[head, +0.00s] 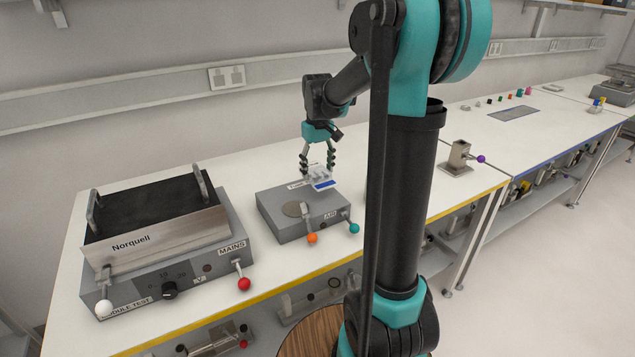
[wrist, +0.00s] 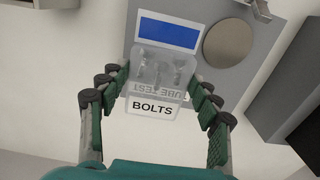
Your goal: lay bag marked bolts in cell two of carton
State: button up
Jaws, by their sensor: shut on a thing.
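In the head view the bag (head: 320,177) hangs from my gripper (head: 317,165) over the grey tube test unit (head: 290,229). The tube test unit also shows beneath the bag in the wrist view (wrist: 262,22). I cannot make out the carton in either view.
The Norquell module test unit (head: 160,245) stands at the left on the white bench (head: 220,165). A metal block with a purple knob (head: 458,158) stands to the right. Bench space behind the tube test unit is clear. My arm column hides part of the bench.

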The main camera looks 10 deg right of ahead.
aim_at(318, 182)
jog(key=shift+f, duration=2.5)
jog(key=shift+f, duration=0.1)
jog(key=o, duration=1.3)
